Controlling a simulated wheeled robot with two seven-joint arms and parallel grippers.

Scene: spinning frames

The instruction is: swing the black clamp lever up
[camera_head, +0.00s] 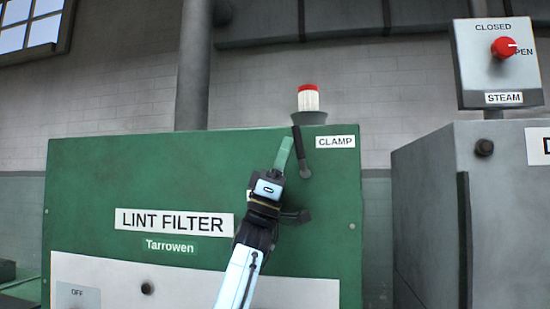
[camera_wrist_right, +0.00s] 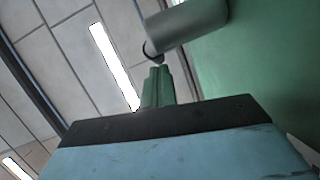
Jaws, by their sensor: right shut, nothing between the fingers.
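The black clamp lever (camera_head: 299,145) is on the green lint filter housing, left of the CLAMP label (camera_head: 335,142). In the head view it points up from its lower round end, leaning slightly left. My right gripper (camera_head: 286,150) is just left of the lever, its green fingers shut and empty, pointing up. In the head view I cannot tell whether they touch the lever. In the right wrist view the shut fingers (camera_wrist_right: 157,85) sit just below a dark grey cylindrical part, which I cannot identify for certain. My left gripper is not in view.
The green housing (camera_head: 120,180) fills the middle, with a red-and-white beacon (camera_head: 308,98) on top near the lever. A grey cabinet (camera_head: 425,200) stands to the right, with a steam box (camera_head: 470,75) and red knob (camera_head: 503,47) above. A pipe (camera_head: 194,70) rises behind.

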